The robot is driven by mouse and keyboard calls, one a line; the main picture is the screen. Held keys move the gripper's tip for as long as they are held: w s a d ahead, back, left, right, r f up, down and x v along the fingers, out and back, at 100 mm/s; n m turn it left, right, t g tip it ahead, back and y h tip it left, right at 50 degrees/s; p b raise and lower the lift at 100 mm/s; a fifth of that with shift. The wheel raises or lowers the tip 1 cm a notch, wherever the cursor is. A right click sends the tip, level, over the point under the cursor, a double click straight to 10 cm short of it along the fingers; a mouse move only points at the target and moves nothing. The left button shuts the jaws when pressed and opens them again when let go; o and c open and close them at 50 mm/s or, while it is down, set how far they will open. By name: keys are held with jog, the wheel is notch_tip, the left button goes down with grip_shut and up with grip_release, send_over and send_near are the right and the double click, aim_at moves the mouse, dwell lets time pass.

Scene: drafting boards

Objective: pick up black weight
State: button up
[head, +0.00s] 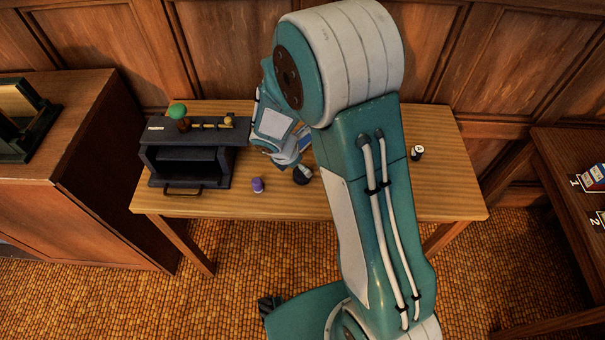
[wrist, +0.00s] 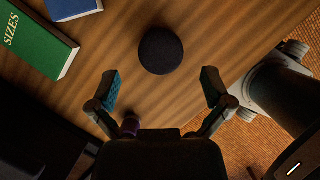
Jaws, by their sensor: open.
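The black weight (wrist: 160,50) is a round, dark, matte disc shape on the wooden table, near the top middle of the wrist view. My gripper (wrist: 161,88) is open, with its two fingers spread wide and nothing between them. The weight shows just beyond the fingertips, roughly centred between them, and is not touched. In the head view, a small dark round shape (head: 302,177) under my wrist seems to be the weight. My fingers cannot be made out clearly there.
A purple object (head: 258,185) stands left of the weight. A dark box (head: 190,160) with a drawer handle sits at the table's left. A green book (wrist: 38,38) and a blue book (wrist: 72,8) lie nearby. A black-and-white item (head: 417,153) stands right of my arm.

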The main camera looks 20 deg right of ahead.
aim_at(301, 172)
jog(key=x, duration=0.4)
jog(key=shift+s+a+f, duration=0.1)
jog(key=shift+a+f, duration=0.25)
jog(key=shift+d+f, duration=0.2)
jog(key=shift+f, duration=0.25)
jog(key=c, duration=1.2)
